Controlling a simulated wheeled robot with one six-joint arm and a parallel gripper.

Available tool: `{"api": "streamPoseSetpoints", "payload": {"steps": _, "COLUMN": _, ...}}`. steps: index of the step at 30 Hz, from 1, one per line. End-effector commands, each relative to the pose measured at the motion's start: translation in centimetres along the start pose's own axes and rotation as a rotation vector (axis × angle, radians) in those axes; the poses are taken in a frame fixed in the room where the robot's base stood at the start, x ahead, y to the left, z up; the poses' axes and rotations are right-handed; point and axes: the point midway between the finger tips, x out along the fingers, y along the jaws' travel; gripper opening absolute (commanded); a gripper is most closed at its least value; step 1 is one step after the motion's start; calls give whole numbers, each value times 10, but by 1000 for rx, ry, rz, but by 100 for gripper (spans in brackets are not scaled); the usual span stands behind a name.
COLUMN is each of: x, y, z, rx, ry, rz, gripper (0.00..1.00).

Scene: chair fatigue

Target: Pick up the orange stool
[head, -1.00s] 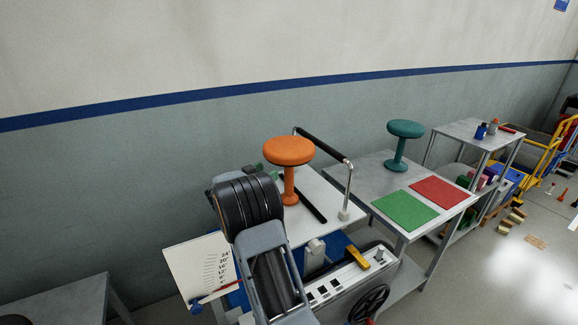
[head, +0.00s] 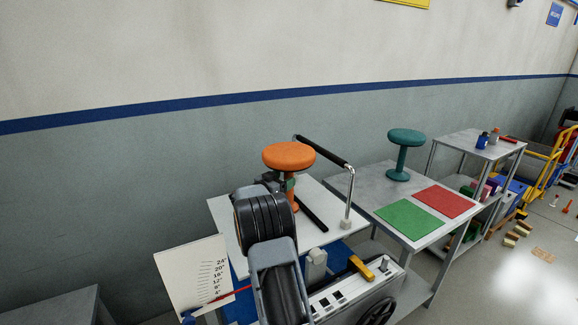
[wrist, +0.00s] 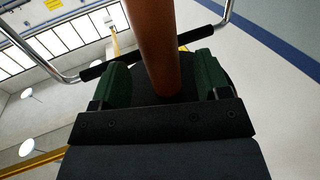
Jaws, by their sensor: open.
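The orange stool (head: 289,156) stands upright on a white platform (head: 232,226), its round seat above a thin stem. My gripper (head: 282,184) is at the stem just under the seat, partly hidden behind my own wrist in the head view. In the wrist view the orange stem (wrist: 152,45) runs between the two green-padded fingers of my gripper (wrist: 162,80). The stool's base is mostly hidden in the head view.
A metal rail with a black grip (head: 322,150) stands close behind and right of the stool. A teal stool (head: 406,137) stands on a grey table with a green mat (head: 409,218) and a red mat (head: 444,201). A height chart (head: 195,274) is at front left.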

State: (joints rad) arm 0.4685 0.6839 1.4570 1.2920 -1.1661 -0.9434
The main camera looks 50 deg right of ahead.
Motion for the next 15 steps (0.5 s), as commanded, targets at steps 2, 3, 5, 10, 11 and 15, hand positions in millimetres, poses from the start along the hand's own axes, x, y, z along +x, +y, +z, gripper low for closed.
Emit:
{"api": "streamPoseSetpoints", "payload": {"steps": 2, "x": 7, "y": 0, "z": 3, "rx": 0, "ry": 0, "rz": 2, "gripper": 69}}
{"api": "streamPoseSetpoints", "payload": {"steps": 3, "x": 12, "y": 0, "z": 4, "rx": 0, "ry": 0, "rz": 2, "gripper": 69}}
{"api": "streamPoseSetpoints", "payload": {"steps": 5, "x": 21, "y": 0, "z": 5, "rx": 1, "ry": 1, "rz": 3, "gripper": 69}}
{"api": "streamPoseSetpoints", "payload": {"steps": 10, "x": 42, "y": 0, "z": 4, "rx": 1, "ry": 0, "rz": 2, "gripper": 69}}
{"api": "streamPoseSetpoints", "payload": {"steps": 11, "x": 45, "y": 0, "z": 4, "rx": 1, "ry": -1, "rz": 2, "gripper": 69}}
{"api": "streamPoseSetpoints", "payload": {"steps": 15, "x": 51, "y": 0, "z": 4, "rx": 0, "ry": -1, "rz": 1, "gripper": 69}}
